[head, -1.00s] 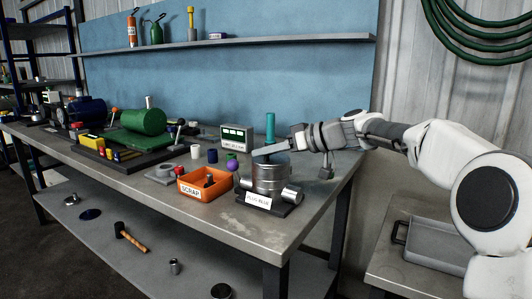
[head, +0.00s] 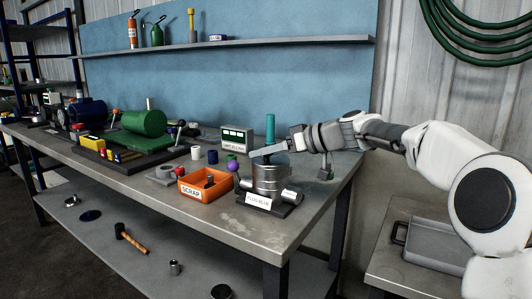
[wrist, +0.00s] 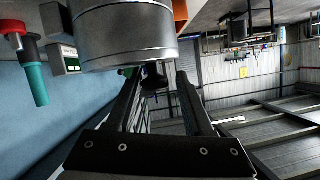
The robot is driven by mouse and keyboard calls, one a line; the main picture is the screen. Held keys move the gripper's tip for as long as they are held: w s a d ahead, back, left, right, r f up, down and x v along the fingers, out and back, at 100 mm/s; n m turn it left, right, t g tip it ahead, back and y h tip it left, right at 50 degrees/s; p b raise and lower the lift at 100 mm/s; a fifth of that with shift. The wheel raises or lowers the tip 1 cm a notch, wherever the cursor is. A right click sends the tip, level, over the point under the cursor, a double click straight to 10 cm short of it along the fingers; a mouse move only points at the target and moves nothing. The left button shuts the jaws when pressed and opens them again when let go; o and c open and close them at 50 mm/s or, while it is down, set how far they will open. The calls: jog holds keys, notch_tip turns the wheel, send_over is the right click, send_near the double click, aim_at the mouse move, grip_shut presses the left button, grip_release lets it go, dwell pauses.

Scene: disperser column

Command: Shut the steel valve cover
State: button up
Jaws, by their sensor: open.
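The steel valve body (head: 270,181) is a short, shiny cylinder on a dark base with a white label at the front right of the bench. Its top is partly hidden by my gripper (head: 257,155), which reaches in from the right at top height. In the wrist view the view is turned over, and the steel body (wrist: 125,38) fills the upper left. A dark knob (wrist: 155,77) shows between the open fingertips of my gripper (wrist: 160,74). I cannot tell whether the fingers touch it, or how the cover sits.
An orange scrap bin (head: 205,190) stands close to the left, with a purple ball (head: 233,166) between. A teal-handled tool (head: 270,128) stands upright behind the valve, near a meter box (head: 236,139). The bench front (head: 225,225) is clear.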

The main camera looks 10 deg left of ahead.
jog(key=shift+w+d+f, duration=0.1)
jog(key=shift+d+f, duration=0.05)
jog(key=shift+f, duration=0.1)
jog(key=p+v, duration=0.3)
jog(key=v, duration=1.4)
jog(key=shift+s+r, duration=0.2)
jog(key=shift+r, duration=0.05)
jog(key=shift+d, duration=0.1)
jog(key=s+f+m+g+h, duration=0.1)
jog(key=s+f+m+h, duration=0.35)
jog(key=s, duration=0.45)
jog(key=s+f+m+h, duration=0.3)
jog(key=s+f, duration=0.3)
jog(key=s, duration=0.3)
jog(key=s+d+f+m+t+h, duration=0.2)
jog(key=s+d+f+h, duration=0.1)
jog(key=s+d, duration=0.4)
jog(key=s+d+f+m+t+h, duration=0.2)
jog(key=s+d+f+m+h, duration=0.1)
jog(key=s+d, duration=0.4)
notch_tip(320, 180, up, 22)
jog(key=p, duration=2.2)
jog(key=shift+s, duration=0.15)
